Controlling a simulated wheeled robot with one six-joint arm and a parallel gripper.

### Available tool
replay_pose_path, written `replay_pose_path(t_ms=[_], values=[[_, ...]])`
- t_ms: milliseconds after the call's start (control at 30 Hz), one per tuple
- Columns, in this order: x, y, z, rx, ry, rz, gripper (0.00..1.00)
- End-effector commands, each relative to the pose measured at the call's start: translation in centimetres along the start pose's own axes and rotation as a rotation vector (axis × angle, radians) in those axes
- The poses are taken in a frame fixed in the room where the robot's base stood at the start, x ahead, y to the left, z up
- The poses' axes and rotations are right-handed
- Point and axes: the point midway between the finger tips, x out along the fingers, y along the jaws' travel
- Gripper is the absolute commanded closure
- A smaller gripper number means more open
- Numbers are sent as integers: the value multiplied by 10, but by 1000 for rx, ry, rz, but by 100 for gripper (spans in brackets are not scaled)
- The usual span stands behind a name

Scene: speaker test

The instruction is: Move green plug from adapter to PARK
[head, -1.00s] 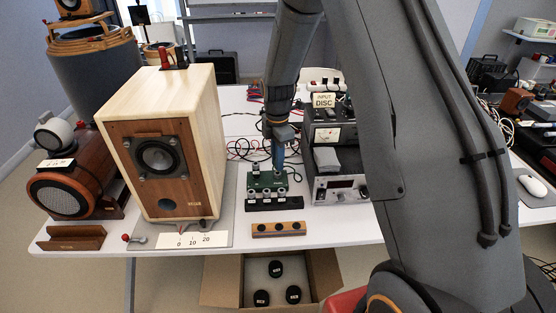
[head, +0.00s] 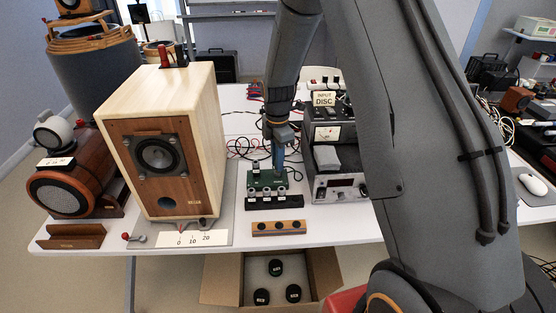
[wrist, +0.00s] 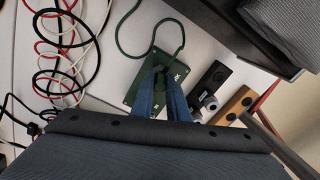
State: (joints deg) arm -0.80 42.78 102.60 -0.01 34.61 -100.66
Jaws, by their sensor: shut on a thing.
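The adapter, a green box (head: 257,182), sits on the table in the middle of the head view; it also shows in the wrist view (wrist: 134,96). My gripper (head: 278,170) points down at its right part. In the wrist view, my gripper's blue fingers (wrist: 163,82) are closed around the green plug (wrist: 160,74), mostly hidden between them. A green cable (wrist: 178,52) loops from it. The plug is at the adapter; I cannot tell whether it is seated or lifted clear. No PARK label is readable.
A black strip (head: 262,204) with silver connectors and a wooden strip (head: 265,229) with dark holes lie in front of the adapter. Metering equipment (head: 338,190) stands close on the right, a large wooden speaker (head: 203,115) on the left. Red, black and white cables (wrist: 62,40) lie behind.

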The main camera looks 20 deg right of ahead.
Motion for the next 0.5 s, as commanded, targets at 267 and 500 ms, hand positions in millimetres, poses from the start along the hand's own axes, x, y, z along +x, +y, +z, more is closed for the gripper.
replay_pose_path(t_ms=[267,500], values=[[5,0,0,0,0,-1,100],[9,0,0,0,0,-1,100]])
